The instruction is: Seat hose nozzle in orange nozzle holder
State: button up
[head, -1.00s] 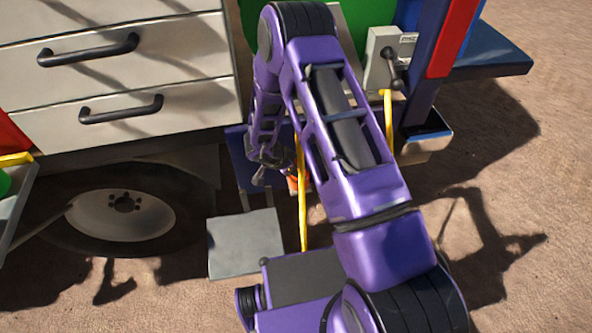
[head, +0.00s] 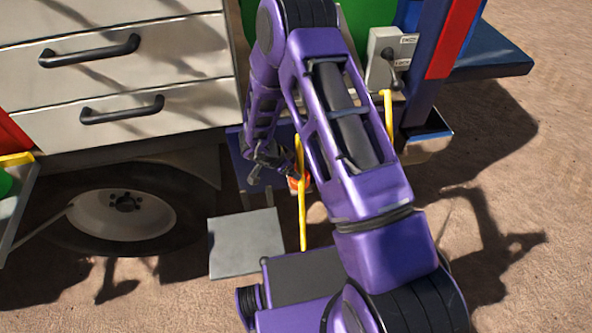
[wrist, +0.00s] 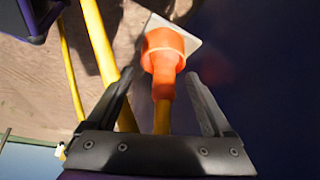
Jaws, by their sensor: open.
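An orange stepped piece (wrist: 163,52) shows at upper middle in the wrist view, wide at the top and narrower below. A yellow hose (wrist: 161,116) runs down from its narrow end. I cannot tell the nozzle and the orange holder apart here. My gripper (wrist: 158,76) is open, with one finger on each side of the narrow orange end and the hose. No clear contact shows. In the head view the orange piece (head: 302,181) is a small patch by the yellow bar, just right of my gripper, which is partly hidden by my arm.
A grey step plate (head: 247,243) stands below my gripper. A yellow bar (head: 302,215) rises close beside it. A drawer cabinet (head: 130,75) and a wheel (head: 122,215) are at left. A grey switch box (head: 390,55) is at upper right. Bare ground lies at right.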

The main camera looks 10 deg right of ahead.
jog(key=p+v, duration=0.2)
jog(key=v, duration=1.3)
jog(key=shift+w, duration=0.35)
jog(key=shift+w, duration=0.1)
